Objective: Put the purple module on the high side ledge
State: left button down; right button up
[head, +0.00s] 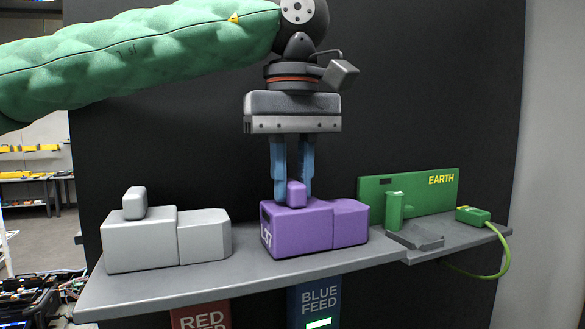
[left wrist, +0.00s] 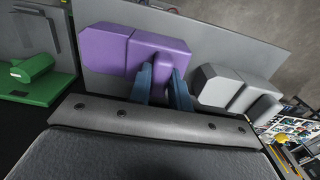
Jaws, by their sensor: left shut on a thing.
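The purple module (head: 297,232) sits on the grey shelf (head: 245,270) above the BLUE FEED label, with a small knob on top. It also shows in the left wrist view (left wrist: 106,50). My left gripper (head: 292,193) points straight down over it, its blue fingers shut on the module's knob. In the left wrist view the blue fingers (left wrist: 163,85) are on both sides of the knob. My right gripper is in neither view. I cannot tell which surface is the high side ledge.
A grey module (head: 142,245) stands on the shelf to the left. A green EARTH panel (head: 420,192) with a post and a green plug (head: 473,215) on a cable is at the right. RED (head: 200,318) and BLUE FEED (head: 320,300) labels hang below the shelf's front edge.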

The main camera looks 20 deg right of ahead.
pick_arm(q)
jog(key=shift+d, duration=0.1)
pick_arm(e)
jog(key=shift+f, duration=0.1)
pick_arm(q)
jog(key=shift+f, duration=0.2)
jog(key=c, duration=1.3)
grip_release()
jog(key=shift+r, duration=0.1)
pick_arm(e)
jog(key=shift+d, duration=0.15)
pick_arm(q)
jog(key=shift+r, duration=0.2)
jog(key=shift+r+b, duration=0.1)
jog(key=shift+b, duration=0.2)
notch_tip(320, 180, up, 8)
jog(key=b, duration=0.3)
jog(key=shift+b, duration=0.3)
jog(key=shift+r+b, duration=0.3)
jog(key=shift+r, duration=1.5)
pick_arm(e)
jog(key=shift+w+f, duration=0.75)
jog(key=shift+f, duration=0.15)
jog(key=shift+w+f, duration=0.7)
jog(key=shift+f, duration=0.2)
